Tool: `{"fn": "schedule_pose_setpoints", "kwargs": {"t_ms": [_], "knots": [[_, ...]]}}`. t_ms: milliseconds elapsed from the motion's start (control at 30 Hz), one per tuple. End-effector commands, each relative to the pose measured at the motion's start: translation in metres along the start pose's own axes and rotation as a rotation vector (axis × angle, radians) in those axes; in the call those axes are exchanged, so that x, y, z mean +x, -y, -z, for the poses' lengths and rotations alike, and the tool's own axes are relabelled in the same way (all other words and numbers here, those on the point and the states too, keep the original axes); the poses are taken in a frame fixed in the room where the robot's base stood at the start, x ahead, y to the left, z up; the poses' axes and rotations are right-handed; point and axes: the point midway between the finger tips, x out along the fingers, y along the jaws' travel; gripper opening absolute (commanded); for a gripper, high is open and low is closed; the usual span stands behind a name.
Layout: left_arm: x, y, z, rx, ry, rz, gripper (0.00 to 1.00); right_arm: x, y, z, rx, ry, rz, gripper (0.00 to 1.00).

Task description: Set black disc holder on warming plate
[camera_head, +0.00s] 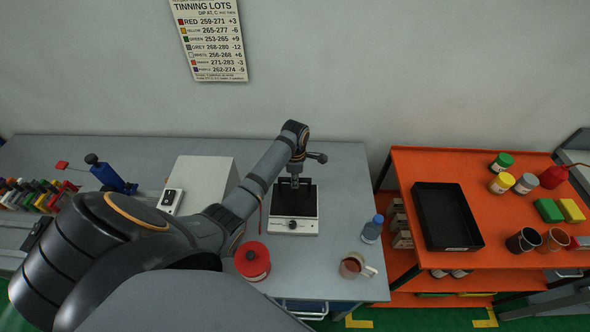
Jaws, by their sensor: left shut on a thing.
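The warming plate (294,227) is a white box with a dark top and a dial on its front, on the grey bench. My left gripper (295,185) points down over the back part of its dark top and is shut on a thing. That thing is small and dark against the dark top; I take it to be the black disc holder, but its outline is hard to make out. I cannot tell whether it touches the plate. My right gripper is not in view.
A red canister (252,262), a blue bottle (372,229) and a mug (353,266) stand near the plate. A white box (204,180) is left of it. The orange cart (480,225) at right carries a black tray (447,217), jars and cups.

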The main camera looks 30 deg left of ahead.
Motion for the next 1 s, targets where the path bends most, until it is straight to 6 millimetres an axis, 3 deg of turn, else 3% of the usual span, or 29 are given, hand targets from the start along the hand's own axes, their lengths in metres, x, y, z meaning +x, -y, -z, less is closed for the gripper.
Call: {"fn": "schedule_pose_setpoints", "kwargs": {"t_ms": [267,300,467,667,867,1000], "knots": [[0.0033,0.0000,-0.0001,0.000,0.000,0.000,0.00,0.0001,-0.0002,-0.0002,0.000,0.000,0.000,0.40],[0.0031,-0.0001,-0.0001,0.000,0.000,0.000,0.19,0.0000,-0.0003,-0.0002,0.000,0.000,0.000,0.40],[0.0031,-0.0001,-0.0001,0.000,0.000,0.000,0.41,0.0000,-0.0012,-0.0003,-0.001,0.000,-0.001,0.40],[0.0031,-0.0001,0.0000,0.000,0.000,0.000,0.41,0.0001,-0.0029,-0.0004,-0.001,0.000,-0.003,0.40],[0.0033,0.0000,0.0001,0.000,0.000,0.000,0.65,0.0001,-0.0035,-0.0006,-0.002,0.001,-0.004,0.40],[0.0032,0.0000,0.0001,0.000,0.000,0.000,0.67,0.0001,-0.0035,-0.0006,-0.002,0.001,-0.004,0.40]]}}
